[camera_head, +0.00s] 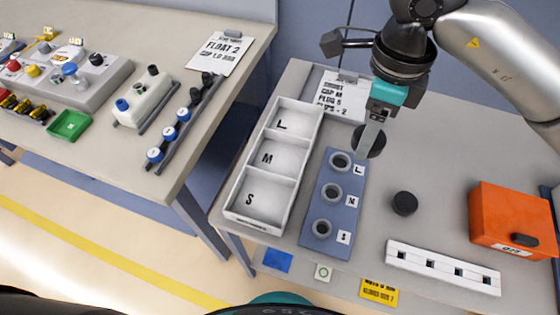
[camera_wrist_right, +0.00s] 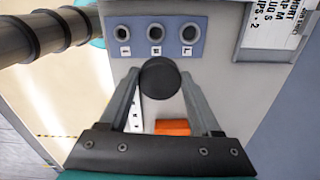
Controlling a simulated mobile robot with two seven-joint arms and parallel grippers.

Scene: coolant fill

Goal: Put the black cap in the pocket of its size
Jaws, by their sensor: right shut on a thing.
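My right gripper (camera_head: 366,148) is shut on a round black cap (camera_head: 376,146), held above the table just right of the blue plate. The cap also shows between the fingers in the wrist view (camera_wrist_right: 160,77). Another black round piece (camera_head: 404,203) lies on the table to the right of the plate. A white tray (camera_head: 233,216) has three empty pockets marked L, M and S, L at the back and S at the front. The blue plate (camera_head: 318,188) carries three grey rings marked L, M and S. My left gripper is not in view.
An orange box (camera_head: 505,210) stands at the right and a white strip with several holes (camera_head: 440,267) lies at the front edge. A printed card (camera_head: 340,97) lies behind the plate. A second bench (camera_head: 160,163) with parts stands at the left, across a gap.

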